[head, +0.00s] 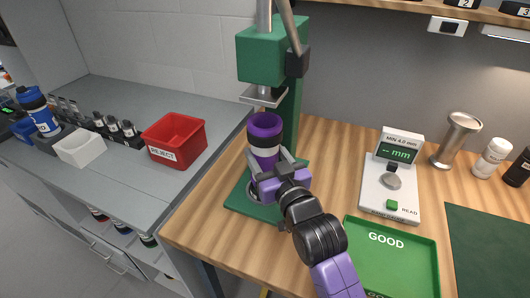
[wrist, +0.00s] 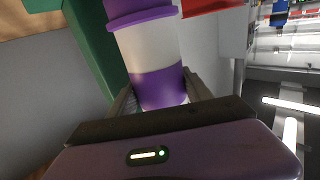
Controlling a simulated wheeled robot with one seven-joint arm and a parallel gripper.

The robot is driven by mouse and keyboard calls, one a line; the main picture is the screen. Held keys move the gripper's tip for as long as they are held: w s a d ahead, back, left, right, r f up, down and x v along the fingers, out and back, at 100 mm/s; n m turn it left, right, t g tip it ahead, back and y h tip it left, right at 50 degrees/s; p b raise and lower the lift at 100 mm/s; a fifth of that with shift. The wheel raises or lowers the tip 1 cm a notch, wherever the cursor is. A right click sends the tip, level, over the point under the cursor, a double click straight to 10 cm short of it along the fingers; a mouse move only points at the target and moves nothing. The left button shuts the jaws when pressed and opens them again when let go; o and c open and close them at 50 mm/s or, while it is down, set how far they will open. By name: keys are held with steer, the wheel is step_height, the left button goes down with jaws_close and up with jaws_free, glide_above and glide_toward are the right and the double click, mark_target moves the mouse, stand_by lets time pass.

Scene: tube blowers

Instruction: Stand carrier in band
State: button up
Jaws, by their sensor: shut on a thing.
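The carrier (head: 265,128) is a purple cylinder with a pale middle band and a dark-looking top, upright under the head of the green stand (head: 264,55). My gripper (head: 268,164) is shut on its lower part from the front. In the wrist view the carrier (wrist: 146,48) shows a purple collar, a white middle and a purple end. That end lies between the fingers of my gripper (wrist: 160,95). A ring shows on the stand's green base (head: 237,207), partly behind my gripper. Whether the carrier's bottom touches the base is hidden.
A red REJECT bin (head: 178,142) stands on the grey counter at left. To the right are a white gauge (head: 373,197) reading "-- mm" and a green GOOD tray (head: 411,235). A metal cup (head: 456,140) and bottles stand behind. Bare wood lies left of the base.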

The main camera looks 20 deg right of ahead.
steer(key=shift+f+b, duration=0.55)
steer(key=shift+f, duration=0.3)
steer(key=shift+r, duration=0.1)
steer(key=o, duration=1.6)
steer(key=shift+s, duration=0.1)
steer(key=s, duration=0.6)
steer(key=shift+s+b, duration=0.35)
steer(key=shift+b, duration=0.05)
steer(key=shift+s, duration=0.45)
